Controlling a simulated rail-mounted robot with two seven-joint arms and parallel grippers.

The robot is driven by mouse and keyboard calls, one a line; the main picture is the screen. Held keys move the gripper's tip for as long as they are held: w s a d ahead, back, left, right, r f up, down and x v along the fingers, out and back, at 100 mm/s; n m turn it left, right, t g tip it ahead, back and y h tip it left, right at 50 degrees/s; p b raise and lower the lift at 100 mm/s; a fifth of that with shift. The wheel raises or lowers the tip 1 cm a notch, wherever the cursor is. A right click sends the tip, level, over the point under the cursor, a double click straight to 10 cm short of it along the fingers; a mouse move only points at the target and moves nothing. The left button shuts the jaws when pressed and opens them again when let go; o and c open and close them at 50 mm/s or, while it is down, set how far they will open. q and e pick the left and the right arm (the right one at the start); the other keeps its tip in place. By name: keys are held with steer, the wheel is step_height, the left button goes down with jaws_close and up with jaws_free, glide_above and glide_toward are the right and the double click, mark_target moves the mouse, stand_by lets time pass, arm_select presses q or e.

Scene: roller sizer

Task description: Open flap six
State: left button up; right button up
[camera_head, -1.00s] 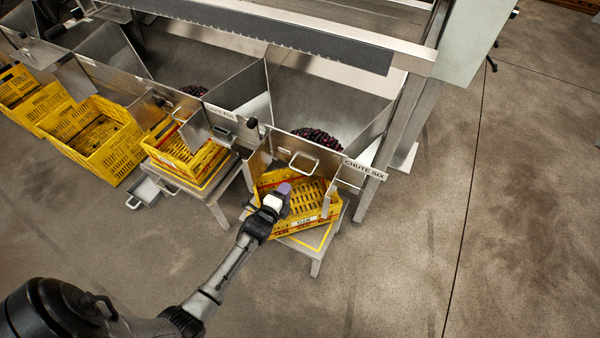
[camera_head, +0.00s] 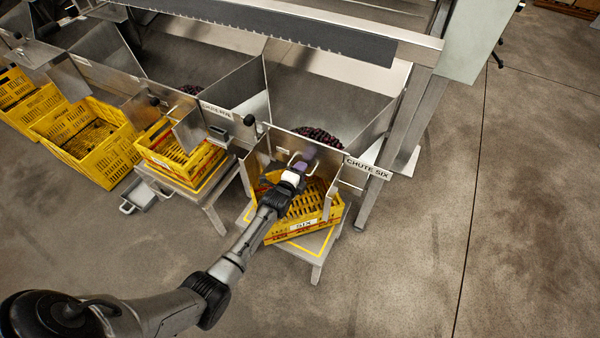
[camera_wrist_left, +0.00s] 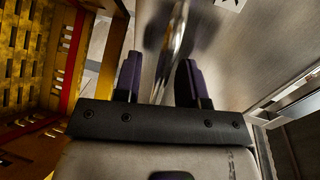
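Flap six (camera_head: 281,146) is the metal plate at the front of the chute marked "CHUTE SIX" (camera_head: 367,168). It looks closed, with dark fruit (camera_head: 318,136) behind it. My left gripper (camera_head: 306,156) is at the flap and partly covers its handle. In the left wrist view the handle (camera_wrist_left: 172,40) is a shiny bar just ahead of and between the two dark fingers, which are apart (camera_wrist_left: 160,80). Contact with the bar cannot be told. The flap's face (camera_wrist_left: 240,60) is on the right there. My right gripper is out of view.
A yellow crate (camera_head: 300,232) labelled "SIX" sits askew on a low stand (camera_head: 318,252) below the chute, under my left arm. More chutes and yellow crates (camera_head: 110,165) stand to the left. The floor on the right (camera_head: 500,230) is clear.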

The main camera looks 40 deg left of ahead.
arm_select(q)
steer(key=shift+c, duration=0.7)
jaws_close()
steer(key=shift+r, duration=0.1)
